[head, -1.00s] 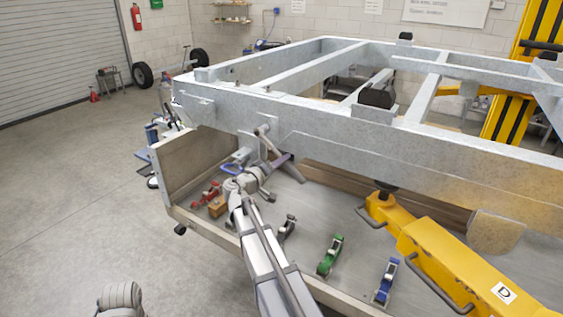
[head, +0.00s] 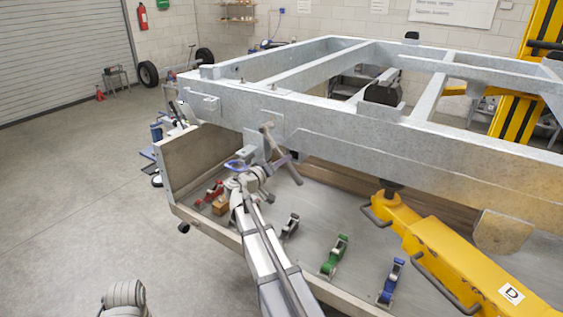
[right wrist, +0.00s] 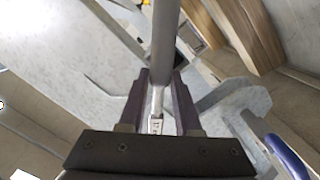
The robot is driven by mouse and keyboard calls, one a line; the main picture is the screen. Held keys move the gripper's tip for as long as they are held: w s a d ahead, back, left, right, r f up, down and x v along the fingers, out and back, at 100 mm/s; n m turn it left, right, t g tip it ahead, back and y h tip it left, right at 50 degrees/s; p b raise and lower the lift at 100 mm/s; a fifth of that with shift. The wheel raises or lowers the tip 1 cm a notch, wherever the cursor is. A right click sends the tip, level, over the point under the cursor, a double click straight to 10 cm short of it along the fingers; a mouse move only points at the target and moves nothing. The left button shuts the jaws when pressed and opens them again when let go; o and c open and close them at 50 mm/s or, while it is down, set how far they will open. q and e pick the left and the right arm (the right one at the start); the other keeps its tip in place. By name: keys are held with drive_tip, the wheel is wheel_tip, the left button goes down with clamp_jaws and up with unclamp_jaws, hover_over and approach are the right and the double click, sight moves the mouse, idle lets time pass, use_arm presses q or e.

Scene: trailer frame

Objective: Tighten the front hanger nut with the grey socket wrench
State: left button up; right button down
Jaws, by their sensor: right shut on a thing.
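My right gripper (head: 278,163) is shut on the grey socket wrench (head: 270,138), just below the near side rail of the trailer frame (head: 345,131). The wrench's upper end is near a bracket under the rail, apparently the front hanger (head: 252,146). In the right wrist view the grey shaft (right wrist: 164,38) runs up between the dark purple fingers of the gripper (right wrist: 160,95). I cannot make out the nut or whether the wrench touches it. My left gripper is out of view.
A yellow lift arm (head: 440,250) stands to the right. Floor at left is open.

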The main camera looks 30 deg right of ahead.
drive_tip(key=shift+w+a+f+m+b, duration=0.25)
drive_tip(key=shift+w+f+m+b, duration=0.15)
drive_tip(key=shift+w+f+m, duration=0.35)
drive_tip(key=shift+r, duration=0.15)
drive_tip(key=shift+w+a+f+m+b, duration=0.3)
drive_tip(key=shift+w+f+m+b, duration=0.15)
drive_tip(key=shift+w+m, duration=0.3)
drive_tip(key=shift+w+a+f+m, duration=0.15)
drive_tip(key=shift+w+a+m, duration=0.05)
drive_tip(key=shift+w+m, duration=0.25)
drive_tip(key=shift+w+a+f+m, duration=0.2)
drive_tip(key=shift+w+m, duration=0.1)
drive_tip(key=shift+m, duration=0.15)
